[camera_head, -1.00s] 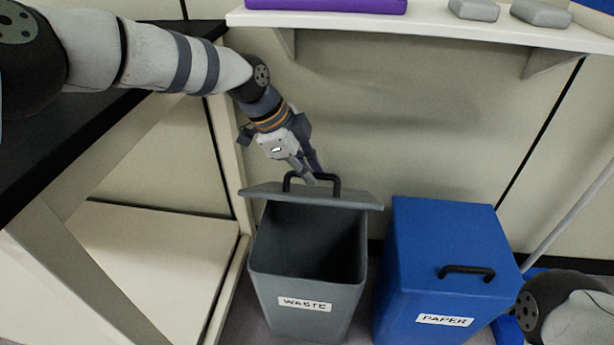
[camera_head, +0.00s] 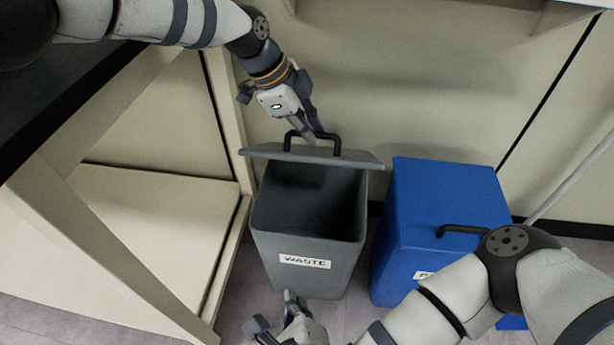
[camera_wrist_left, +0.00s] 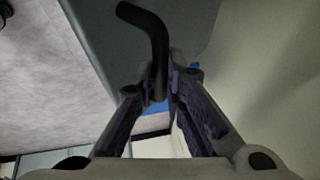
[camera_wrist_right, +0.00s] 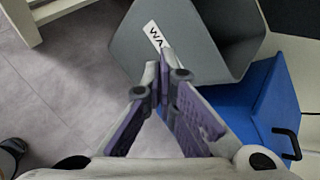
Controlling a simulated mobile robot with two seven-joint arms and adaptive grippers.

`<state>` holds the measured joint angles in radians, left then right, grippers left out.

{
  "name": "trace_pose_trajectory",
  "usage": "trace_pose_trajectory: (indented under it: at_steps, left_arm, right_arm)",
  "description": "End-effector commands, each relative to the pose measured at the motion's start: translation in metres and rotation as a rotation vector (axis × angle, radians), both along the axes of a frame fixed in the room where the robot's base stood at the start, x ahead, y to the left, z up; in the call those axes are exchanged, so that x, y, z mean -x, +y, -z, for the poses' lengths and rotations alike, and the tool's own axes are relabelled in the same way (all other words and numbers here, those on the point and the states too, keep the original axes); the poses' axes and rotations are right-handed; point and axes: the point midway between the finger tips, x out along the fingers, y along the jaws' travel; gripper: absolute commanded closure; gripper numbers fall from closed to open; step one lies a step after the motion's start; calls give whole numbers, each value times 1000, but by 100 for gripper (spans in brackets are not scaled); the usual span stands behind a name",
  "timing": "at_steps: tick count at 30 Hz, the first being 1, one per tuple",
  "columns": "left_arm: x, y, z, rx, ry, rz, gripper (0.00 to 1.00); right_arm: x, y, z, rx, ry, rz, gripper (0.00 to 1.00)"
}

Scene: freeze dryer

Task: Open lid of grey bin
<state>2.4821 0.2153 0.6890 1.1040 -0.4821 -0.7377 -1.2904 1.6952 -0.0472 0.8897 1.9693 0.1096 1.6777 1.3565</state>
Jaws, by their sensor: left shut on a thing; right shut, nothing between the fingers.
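The grey bin (camera_head: 307,262), labelled WASTE, stands on the floor with its dark inside showing. Its grey lid (camera_head: 350,157) is raised at the back, seen nearly edge-on. My left gripper (camera_head: 312,138) is shut on the lid's black handle (camera_head: 330,151); the left wrist view shows the handle (camera_wrist_left: 150,28) between the fingers, with the lid (camera_wrist_left: 110,30) beyond. My right gripper (camera_head: 290,298) is shut and empty, low in front of the bin's front wall. In the right wrist view its fingertips (camera_wrist_right: 163,75) overlap the bin (camera_wrist_right: 205,50) near the label; I cannot tell whether they touch it.
A blue bin (camera_head: 440,190) with a closed lid and black handle (camera_head: 462,230) stands right of the grey bin, partly behind my right arm. A bench frame (camera_head: 100,250) stands at the left. The wall is close behind. Floor (camera_head: 245,300) is free in front.

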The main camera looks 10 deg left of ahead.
Motion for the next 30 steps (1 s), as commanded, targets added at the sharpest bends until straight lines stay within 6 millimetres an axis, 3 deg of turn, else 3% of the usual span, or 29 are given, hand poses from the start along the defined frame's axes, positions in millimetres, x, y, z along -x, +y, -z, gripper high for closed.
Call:
trace_pose_trajectory:
  at_steps: [1,3,6,9,14,25,30]
  left_arm:
    - [-2,4,5,-8,-3,-5,100]
    - [-2,4,4,-8,-3,-5,100]
    - [-2,5,4,-8,-3,-5,100]
    - [-2,5,4,-8,-3,-5,100]
    - [-2,5,4,-8,-3,-5,100]
    - [-2,5,4,-8,-3,-5,100]
    - [-2,5,4,-8,-3,-5,100]
  right_arm:
    - [-24,10,-27,-165,-41,172,100]
    - [-52,14,-63,-382,-98,385,100]
    - [-76,10,-95,-588,-151,584,100]
    - [-87,6,-108,-683,-175,672,100]
    - [-108,5,-102,-698,-183,687,100]
    - [-181,5,-68,-695,-181,683,100]
    - [-196,5,-92,-697,-179,679,100]
